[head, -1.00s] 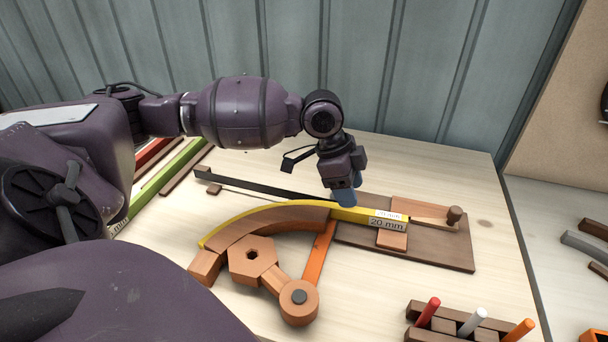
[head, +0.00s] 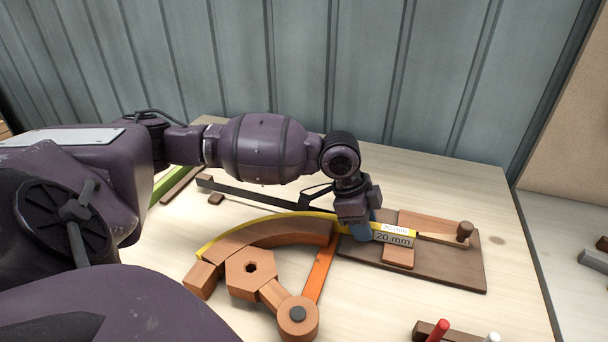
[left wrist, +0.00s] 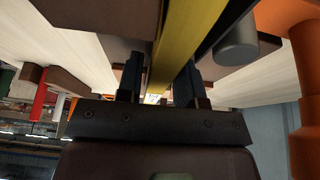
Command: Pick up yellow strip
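The yellow strip (head: 270,221), labelled 20 mm at its right end, lies along the outer edge of a curved brown wooden form (head: 283,234). Its straight right end reaches over the dark base board (head: 455,258). My left gripper (head: 361,232) is down at the strip, just left of the label. In the left wrist view, the yellow strip (left wrist: 174,42) runs between the two fingers of my left gripper (left wrist: 157,85), with gaps beside it, so the gripper looks open around it. The fingertips are partly hidden in the head view. My right gripper is not in view.
A hexagonal wooden block (head: 250,270) and an orange lever (head: 319,266) stand inside the curve. A long dark bar (head: 255,194) lies behind the strip. A rack with a red peg (head: 438,329) is at the front right.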

